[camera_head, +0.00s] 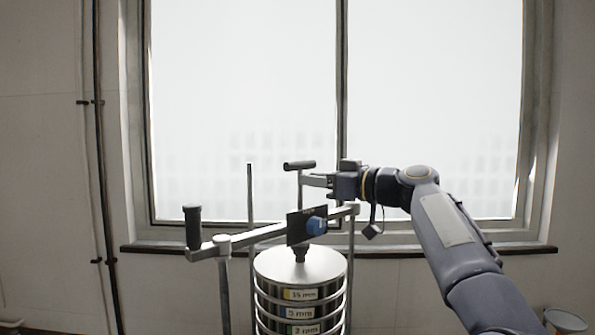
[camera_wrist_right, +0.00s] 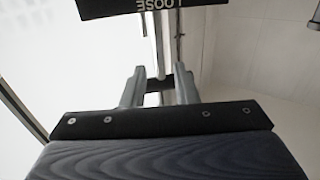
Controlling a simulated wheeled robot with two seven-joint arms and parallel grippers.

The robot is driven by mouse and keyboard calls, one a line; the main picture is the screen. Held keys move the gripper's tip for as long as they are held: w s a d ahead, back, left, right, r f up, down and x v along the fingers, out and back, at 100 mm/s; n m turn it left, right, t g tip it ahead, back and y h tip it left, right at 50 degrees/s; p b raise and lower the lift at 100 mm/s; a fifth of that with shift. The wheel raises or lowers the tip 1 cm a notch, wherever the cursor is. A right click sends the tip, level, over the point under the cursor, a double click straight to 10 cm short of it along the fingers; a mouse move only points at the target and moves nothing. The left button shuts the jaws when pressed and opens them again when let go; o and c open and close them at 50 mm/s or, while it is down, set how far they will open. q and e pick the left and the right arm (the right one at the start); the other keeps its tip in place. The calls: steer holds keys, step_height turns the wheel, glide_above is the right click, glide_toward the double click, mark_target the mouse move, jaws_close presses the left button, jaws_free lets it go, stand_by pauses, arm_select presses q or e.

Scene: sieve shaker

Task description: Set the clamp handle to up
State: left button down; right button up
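The sieve stack (camera_head: 300,294) stands under a metal crossbar (camera_head: 267,235). A black plate (camera_head: 295,228) with a blue knob (camera_head: 316,226) sits over the stack's lid. A black upright grip (camera_head: 193,227) stands on the bar's left end. A T-shaped handle (camera_head: 299,165) with a black top rises behind the plate. Which is the clamp handle is unclear. My right gripper (camera_head: 307,181) is at the T-handle's stem, coming from the right. In the right wrist view its fingers (camera_wrist_right: 160,85) are apart; contact with the stem is unclear. The black plate there (camera_wrist_right: 120,7) reads LOOSE. My left gripper is out of view.
A thin upright rod (camera_head: 250,195) stands behind the bar, and a post (camera_head: 225,285) supports its left side. A window (camera_head: 430,100) with a sill (camera_head: 400,251) lies behind. A bucket (camera_head: 565,321) is at the lower right.

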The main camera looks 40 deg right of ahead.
steer(key=shift+p+x, duration=0.7)
steer(key=shift+x, duration=1.3)
jaws_close()
